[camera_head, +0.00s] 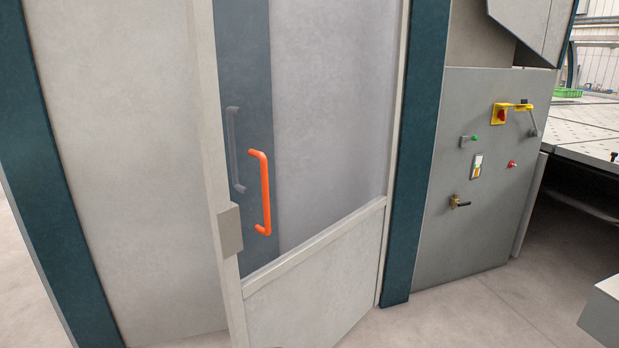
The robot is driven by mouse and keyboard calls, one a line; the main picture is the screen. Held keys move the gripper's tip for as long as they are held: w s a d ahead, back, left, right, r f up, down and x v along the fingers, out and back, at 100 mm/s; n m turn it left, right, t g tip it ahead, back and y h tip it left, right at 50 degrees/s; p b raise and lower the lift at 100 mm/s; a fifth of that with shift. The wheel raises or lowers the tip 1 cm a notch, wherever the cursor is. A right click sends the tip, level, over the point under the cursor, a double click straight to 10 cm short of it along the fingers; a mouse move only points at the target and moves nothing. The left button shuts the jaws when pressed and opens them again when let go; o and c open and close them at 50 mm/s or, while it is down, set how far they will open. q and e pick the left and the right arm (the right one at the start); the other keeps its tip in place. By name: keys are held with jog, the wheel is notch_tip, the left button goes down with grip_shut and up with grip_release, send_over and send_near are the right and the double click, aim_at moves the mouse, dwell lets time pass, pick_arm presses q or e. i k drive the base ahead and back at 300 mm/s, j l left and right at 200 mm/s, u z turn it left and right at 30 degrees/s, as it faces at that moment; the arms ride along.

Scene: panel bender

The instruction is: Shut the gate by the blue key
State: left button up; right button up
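The gate (315,305) has a cream frame, a clear upper pane and a solid lower panel. It stands ajar, its free left edge swung out in front of the opening, its right side at a dark teal post (415,150). An orange handle (266,195) is fixed on the gate near its free edge. A grey handle (236,150) shows behind the pane. A grey latch box (230,230) sits on the gate's left upright. I see no blue key. Neither gripper is in view.
A grey control cabinet (470,235) right of the gate carries a yellow and red switch (502,114), small buttons and a black lever (461,203). A perforated table (590,125) stands at far right. A grey box (604,312) is at lower right. Some floor is clear.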

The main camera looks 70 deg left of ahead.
aim_at(311, 295)
jog(key=k+j+u, duration=0.1)
jog(key=j, duration=0.95)
jog(key=k+j+u, duration=0.1)
jog(key=k+j, duration=0.15)
jog(key=j, duration=0.85)
jog(key=k+j+u, duration=0.1)
jog(key=j, duration=1)
jog(key=k+j+u, duration=0.15)
jog(key=j, duration=0.95)
